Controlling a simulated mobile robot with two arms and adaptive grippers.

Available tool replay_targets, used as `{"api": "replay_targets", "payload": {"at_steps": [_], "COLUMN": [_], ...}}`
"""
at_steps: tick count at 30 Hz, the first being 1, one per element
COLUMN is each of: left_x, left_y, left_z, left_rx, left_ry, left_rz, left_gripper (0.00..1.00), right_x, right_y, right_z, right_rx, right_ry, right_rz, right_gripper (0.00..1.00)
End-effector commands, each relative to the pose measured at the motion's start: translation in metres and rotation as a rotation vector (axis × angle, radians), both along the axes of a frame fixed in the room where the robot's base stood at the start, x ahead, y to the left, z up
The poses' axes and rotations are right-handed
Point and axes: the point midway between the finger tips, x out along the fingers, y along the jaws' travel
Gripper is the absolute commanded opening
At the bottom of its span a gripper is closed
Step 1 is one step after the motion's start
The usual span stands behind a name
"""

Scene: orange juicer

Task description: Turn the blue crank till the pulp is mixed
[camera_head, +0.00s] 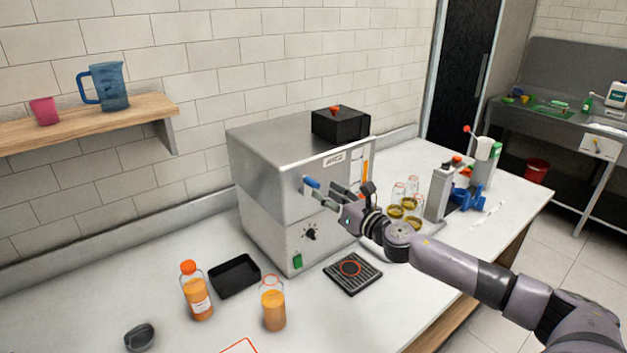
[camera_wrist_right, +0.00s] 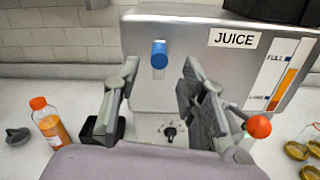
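The steel juicer (camera_head: 265,190) stands on the counter against the wall. A blue crank knob (camera_head: 312,183) sticks out of its front. In the right wrist view the blue knob (camera_wrist_right: 159,54) shows ahead of my right gripper, between the lines of its two fingers. My right gripper (camera_head: 328,191) is open and empty, close in front of the knob; I cannot tell whether a finger touches it. The pulp is not visible inside the machine. A gauge (camera_wrist_right: 286,85) on the front shows an orange column below the FULL mark. My left gripper is not in view.
An orange-capped juice bottle (camera_head: 197,292), an open bottle (camera_head: 273,304) and a black tray (camera_head: 235,275) stand before the juicer. A drip grate (camera_head: 353,273) lies under my right arm. Glass jars (camera_head: 399,190) and yellow lids stand right of the juicer.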

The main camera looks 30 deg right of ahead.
Motion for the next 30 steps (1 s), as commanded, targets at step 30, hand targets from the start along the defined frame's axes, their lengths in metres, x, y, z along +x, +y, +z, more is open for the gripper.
{"api": "replay_targets", "payload": {"at_steps": [30], "left_x": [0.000], "left_y": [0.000], "left_z": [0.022], "left_rx": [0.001], "left_ry": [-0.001], "left_rz": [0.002], "left_gripper": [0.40], "right_x": [0.062], "right_y": [0.006], "right_z": [0.000], "right_rx": [0.000], "right_ry": [0.000], "right_rz": [0.001], "right_gripper": [0.27]}}
